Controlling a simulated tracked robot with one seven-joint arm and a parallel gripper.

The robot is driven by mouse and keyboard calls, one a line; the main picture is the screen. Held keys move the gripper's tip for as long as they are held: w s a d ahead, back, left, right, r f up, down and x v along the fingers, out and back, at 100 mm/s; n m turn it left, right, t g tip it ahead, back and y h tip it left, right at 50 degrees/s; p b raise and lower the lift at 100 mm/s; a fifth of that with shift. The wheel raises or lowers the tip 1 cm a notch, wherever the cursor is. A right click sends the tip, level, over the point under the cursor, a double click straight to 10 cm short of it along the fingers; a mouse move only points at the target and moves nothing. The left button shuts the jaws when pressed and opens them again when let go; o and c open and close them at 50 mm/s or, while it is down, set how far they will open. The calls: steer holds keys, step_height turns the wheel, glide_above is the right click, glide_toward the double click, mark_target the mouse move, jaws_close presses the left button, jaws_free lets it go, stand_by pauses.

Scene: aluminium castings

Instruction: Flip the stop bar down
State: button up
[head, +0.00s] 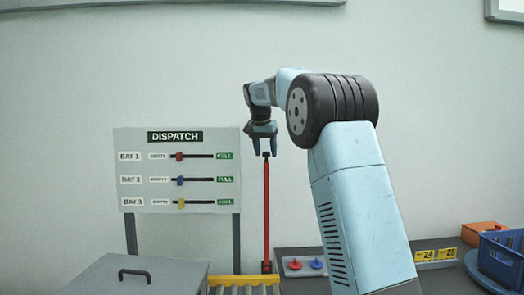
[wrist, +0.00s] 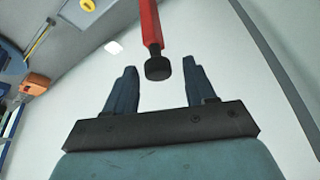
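The stop bar (head: 266,213) is a thin red bar with a black knob at its top end. It stands upright in the head view, rising from a dark mount at the roller conveyor (head: 243,284). My gripper (head: 265,151) is at the top of the bar, pointing down, with its fingers apart. In the wrist view, the red bar (wrist: 150,22) comes in from the top and its black knob (wrist: 158,67) is between the two open fingers of my gripper (wrist: 158,75). Gaps show on both sides, so the fingers do not appear to touch the knob.
A dispatch board (head: 180,184) with three coloured sliders stands left of the bar. A grey lidded box (head: 138,277) is at front left. Right of the bar, a tray (head: 303,267) holds a red and a blue knobbed part. An orange box (head: 484,234) and blue crate (head: 501,258) are far right.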

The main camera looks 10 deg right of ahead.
jaws_close()
stand_by(0.3)
